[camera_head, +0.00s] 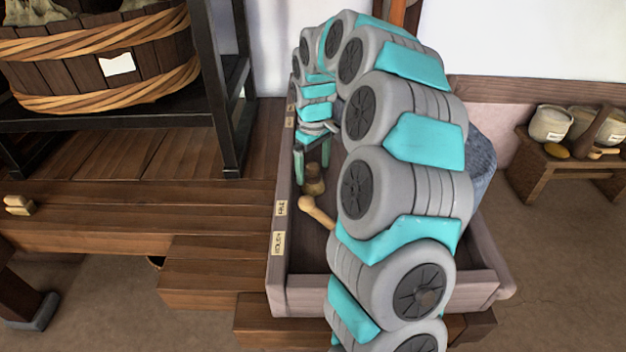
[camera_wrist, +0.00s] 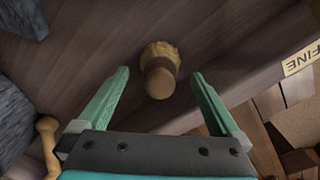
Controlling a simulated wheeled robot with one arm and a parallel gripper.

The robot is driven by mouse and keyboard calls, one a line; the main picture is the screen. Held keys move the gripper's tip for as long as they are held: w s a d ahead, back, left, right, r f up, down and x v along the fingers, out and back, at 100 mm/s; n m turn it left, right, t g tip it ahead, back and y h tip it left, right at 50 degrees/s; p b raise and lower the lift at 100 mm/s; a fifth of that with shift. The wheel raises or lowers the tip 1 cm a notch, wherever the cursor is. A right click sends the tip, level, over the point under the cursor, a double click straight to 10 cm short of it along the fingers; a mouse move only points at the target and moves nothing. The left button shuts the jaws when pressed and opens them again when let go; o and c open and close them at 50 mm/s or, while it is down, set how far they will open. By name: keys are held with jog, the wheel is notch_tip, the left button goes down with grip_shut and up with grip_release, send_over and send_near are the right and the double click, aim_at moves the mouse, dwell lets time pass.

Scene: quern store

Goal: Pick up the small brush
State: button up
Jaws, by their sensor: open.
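The small brush (camera_wrist: 160,70) lies or stands in the wooden trough, with a rounded brown handle end and tan bristles. It also shows in the head view (camera_head: 315,182), just below my fingers. My gripper (camera_wrist: 160,76) is open and empty. In the wrist view its two green fingers flank the brush, one on each side, with gaps between. In the head view my gripper (camera_head: 312,163) points down inside the trough near its left wall. I cannot tell how far the fingertips are above the brush.
The wooden trough (camera_head: 281,255) has labelled left walls. A wooden knobbed handle (camera_head: 318,212) lies near the brush. Grey stone (camera_head: 483,165) stands at the trough's right. A slatted bench (camera_head: 130,215) and a dark rack with a tub (camera_head: 100,65) are left; a low stool (camera_head: 540,165) is right.

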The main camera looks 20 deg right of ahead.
notch_tip(320, 180, down, 2)
jog(key=shift+f, duration=0.1)
grip_shut()
dwell(0.8)
